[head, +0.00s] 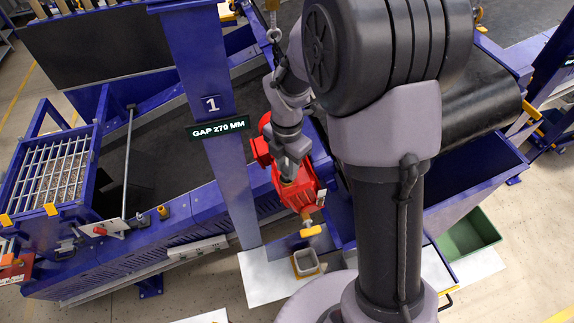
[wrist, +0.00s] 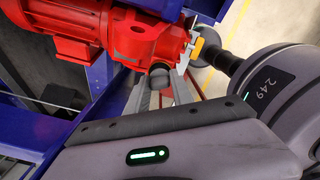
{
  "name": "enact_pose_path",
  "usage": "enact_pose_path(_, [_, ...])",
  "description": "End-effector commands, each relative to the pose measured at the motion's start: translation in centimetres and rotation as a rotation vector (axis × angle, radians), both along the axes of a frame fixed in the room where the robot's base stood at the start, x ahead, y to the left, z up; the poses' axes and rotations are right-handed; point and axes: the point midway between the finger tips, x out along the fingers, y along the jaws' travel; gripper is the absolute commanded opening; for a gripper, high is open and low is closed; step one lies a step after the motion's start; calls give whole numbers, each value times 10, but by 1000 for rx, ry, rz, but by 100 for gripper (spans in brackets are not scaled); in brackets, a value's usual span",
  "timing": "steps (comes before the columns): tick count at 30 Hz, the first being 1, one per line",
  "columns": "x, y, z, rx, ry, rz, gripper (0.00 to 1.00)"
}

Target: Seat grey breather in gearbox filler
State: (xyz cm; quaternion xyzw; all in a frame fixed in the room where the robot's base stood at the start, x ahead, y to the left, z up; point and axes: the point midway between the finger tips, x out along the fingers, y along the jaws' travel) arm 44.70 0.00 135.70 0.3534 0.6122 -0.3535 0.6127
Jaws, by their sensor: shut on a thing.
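The red gearbox (head: 299,193) sits on the blue conveyor frame in the head view, and its red housing (wrist: 150,35) fills the upper middle of the wrist view. My gripper (head: 289,172) reaches down over the gearbox. In the wrist view my gripper (wrist: 161,82) is shut on a small dark grey rounded part, the breather (wrist: 159,69), right at the housing's lower edge. The breather's lower end and the filler opening are hidden, so I cannot tell whether it touches or sits in the filler. In the head view my gripper hides the breather.
A yellow piece (head: 311,231) hangs below the gearbox, above a small tray (head: 306,264). A green bin (head: 468,236) stands right.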

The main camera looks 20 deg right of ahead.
Motion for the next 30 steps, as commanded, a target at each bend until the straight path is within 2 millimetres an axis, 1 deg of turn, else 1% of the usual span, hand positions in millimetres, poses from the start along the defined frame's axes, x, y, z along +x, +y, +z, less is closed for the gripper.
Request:
enact_pose_path(12, [0,0,-11,0,0,0,0])
enact_pose_path(13, [0,0,-12,0,0,0,30])
enact_pose_path(16, [0,0,-11,0,0,0,49])
enact_pose_path(17, [0,0,-11,0,0,0,53])
enact_pose_path(26, [0,0,-9,0,0,0,53])
enact_pose_path(29, [1,0,6,0,-2,-1,53])
enact_pose_path(30, [1,0,16,0,-4,-1,53])
